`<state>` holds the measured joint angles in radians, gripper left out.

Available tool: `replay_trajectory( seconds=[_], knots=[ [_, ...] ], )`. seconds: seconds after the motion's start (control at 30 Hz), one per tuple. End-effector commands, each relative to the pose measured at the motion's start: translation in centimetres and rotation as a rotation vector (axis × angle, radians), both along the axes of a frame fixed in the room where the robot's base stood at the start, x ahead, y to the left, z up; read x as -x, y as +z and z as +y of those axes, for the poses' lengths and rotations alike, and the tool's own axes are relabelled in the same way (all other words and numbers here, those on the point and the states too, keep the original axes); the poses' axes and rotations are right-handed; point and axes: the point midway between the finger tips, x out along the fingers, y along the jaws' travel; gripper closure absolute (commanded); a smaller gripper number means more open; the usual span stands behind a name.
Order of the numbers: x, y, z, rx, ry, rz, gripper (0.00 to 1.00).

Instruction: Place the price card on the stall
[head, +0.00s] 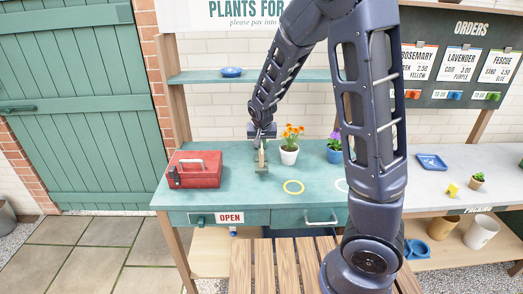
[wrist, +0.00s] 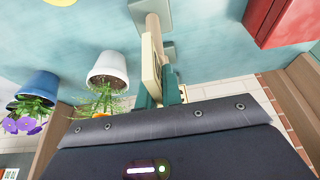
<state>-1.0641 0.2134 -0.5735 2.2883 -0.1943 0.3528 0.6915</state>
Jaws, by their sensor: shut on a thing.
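My gripper (head: 261,146) is over the teal stall counter (head: 238,205), between the red cash box and the orange-flowered pot. It is shut on a small cream and tan piece (head: 261,160), which looks like the price card. In the wrist view the card (wrist: 149,66) shows nearly edge-on between the jaws, and any writing on it is hidden. Its lower end is at or close to the counter top; I cannot tell whether it touches.
The red cash box (head: 195,170) stands left of my gripper. A white pot with orange flowers (head: 289,155) and a blue pot with purple flowers (head: 334,155) stand right. A shelf (head: 205,77) runs behind.

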Motion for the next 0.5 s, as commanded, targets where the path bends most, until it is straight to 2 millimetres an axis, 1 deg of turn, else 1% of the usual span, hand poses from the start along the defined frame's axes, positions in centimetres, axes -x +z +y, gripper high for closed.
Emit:
replay_trajectory(
  seconds=[0.1, 0.2, 0.27, 0.5],
  knots=[
    [0.0, -1.6, 0.0, 0.002, 0.0, 0.002, 1.0],
    [0.0, -2.7, 0.0, 0.002, -0.001, 0.001, 1.0],
    [0.0, -2.9, 0.0, 0.001, 0.0, 0.0, 1.0],
    [0.0, -2.9, 0.0, 0.0, 0.0, 0.0, 1.0]
  ],
)
